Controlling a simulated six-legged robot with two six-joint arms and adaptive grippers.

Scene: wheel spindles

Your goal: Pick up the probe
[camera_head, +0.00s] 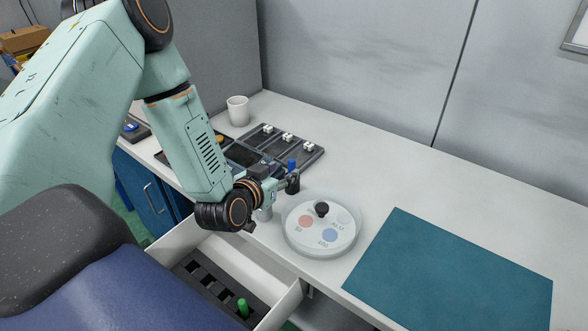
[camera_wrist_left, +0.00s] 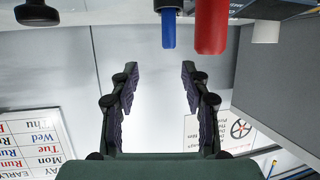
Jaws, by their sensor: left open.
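My left gripper (camera_head: 288,182) is open over the desk, beside the round dial; its two dark fingers are spread and empty in the left wrist view (camera_wrist_left: 160,75). A blue peg (camera_head: 291,165) shows just behind the gripper. In the left wrist view, which looks upside down, a blue peg (camera_wrist_left: 168,28) and a red peg (camera_wrist_left: 212,25) sit beyond the fingertips, apart from them. A green peg (camera_head: 243,307) stands in the open drawer. I cannot tell which peg is the probe. My right gripper is out of view.
A round white dial (camera_head: 321,235) with a black knob (camera_head: 322,209) sits near the desk's front edge. Dark trays (camera_head: 290,157) with white blocks and a white cup (camera_head: 238,111) stand behind. A teal mat (camera_head: 455,275) lies right. The drawer (camera_head: 285,309) sticks out below.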

